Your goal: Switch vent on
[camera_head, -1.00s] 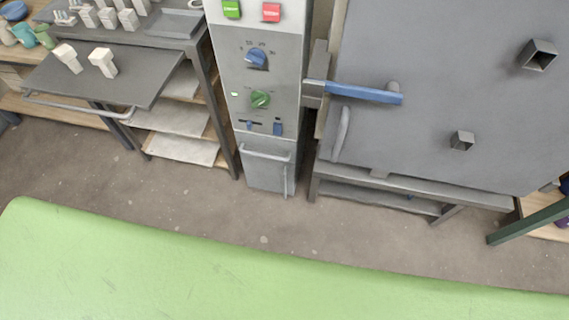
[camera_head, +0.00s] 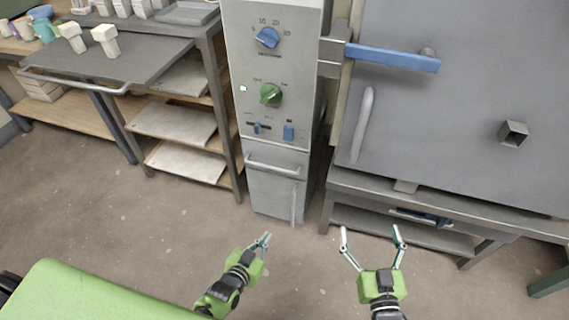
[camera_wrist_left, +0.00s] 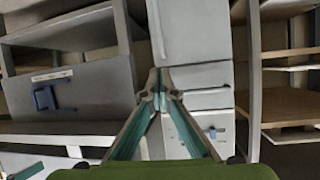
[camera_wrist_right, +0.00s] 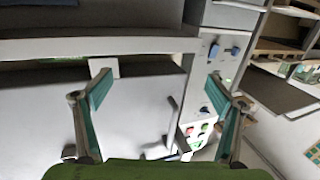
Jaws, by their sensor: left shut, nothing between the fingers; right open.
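A grey control column (camera_head: 310,110) stands ahead. It carries a blue dial (camera_head: 267,37), a green knob (camera_head: 270,95), a small blue slider (camera_head: 257,127) and a blue rocker switch (camera_head: 289,132). The small labels are unreadable, so I cannot tell which control is the vent's or its setting. My left gripper (camera_head: 264,241) is shut and empty, low in front of the column and apart from it. My right gripper (camera_head: 371,236) is open and empty, to the right of the column and in front of the kiln stand. The column's controls also show in the right wrist view, upside down.
Right of the column is a big grey kiln door (camera_head: 460,110) with a blue lever (camera_head: 395,58) and a grey handle (camera_head: 363,125). Left is a cart (camera_head: 150,65) with shelves and white pieces on top. The floor in front is clear.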

